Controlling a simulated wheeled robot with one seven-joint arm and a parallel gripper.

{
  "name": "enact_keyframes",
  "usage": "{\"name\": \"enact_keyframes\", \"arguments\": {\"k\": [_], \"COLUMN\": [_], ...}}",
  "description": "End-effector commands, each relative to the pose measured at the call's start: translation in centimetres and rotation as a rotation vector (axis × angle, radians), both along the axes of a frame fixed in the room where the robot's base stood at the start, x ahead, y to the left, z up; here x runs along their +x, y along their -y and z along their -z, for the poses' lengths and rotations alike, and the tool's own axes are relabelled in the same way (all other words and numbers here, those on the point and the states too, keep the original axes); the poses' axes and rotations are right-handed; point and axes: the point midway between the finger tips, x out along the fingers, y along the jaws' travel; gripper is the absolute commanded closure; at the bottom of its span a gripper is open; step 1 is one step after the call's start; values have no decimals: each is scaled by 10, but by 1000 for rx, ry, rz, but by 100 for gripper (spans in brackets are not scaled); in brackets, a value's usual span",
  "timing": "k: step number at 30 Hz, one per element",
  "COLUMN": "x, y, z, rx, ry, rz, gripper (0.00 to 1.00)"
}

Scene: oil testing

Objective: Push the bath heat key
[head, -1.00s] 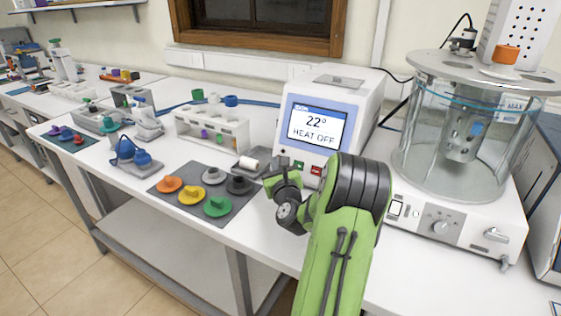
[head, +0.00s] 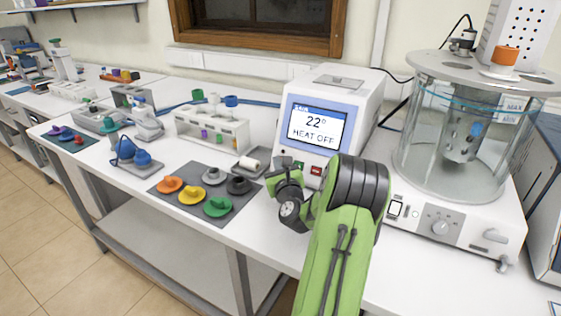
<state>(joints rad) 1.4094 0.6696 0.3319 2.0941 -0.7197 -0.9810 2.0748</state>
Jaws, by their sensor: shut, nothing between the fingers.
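A white instrument box (head: 342,85) shows "22°" and "HEAT OFF" on its blue-framed screen (head: 315,125). Below the screen are a green key (head: 299,165) and a red key (head: 317,170). The frames do not show which key is the bath heat key. My gripper (head: 280,172) is shut and empty, just in front of and left of the green key. My wrist covers the lower front of the box, and I cannot tell whether the fingertips touch it.
A grey mat (head: 226,219) with coloured pieces, a small white roll (head: 249,163) and a white rack (head: 240,135) stand to the left.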

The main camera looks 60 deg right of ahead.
Motion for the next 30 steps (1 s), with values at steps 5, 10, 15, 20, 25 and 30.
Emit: {"name": "enact_keyframes", "arguments": {"k": [5,10,15,20,25,30], "x": [0,0,0,0,-1,-1], "y": [2,3,3,0,-10,-12], "z": [1,1,1,0,-3,-5], "rx": [0,-1,-1,0,1,0], "ry": [0,-1,-1,-1,-2,0], "rz": [0,0,0,0,-1,0], "gripper": [100,100,100,100,100,100]}}
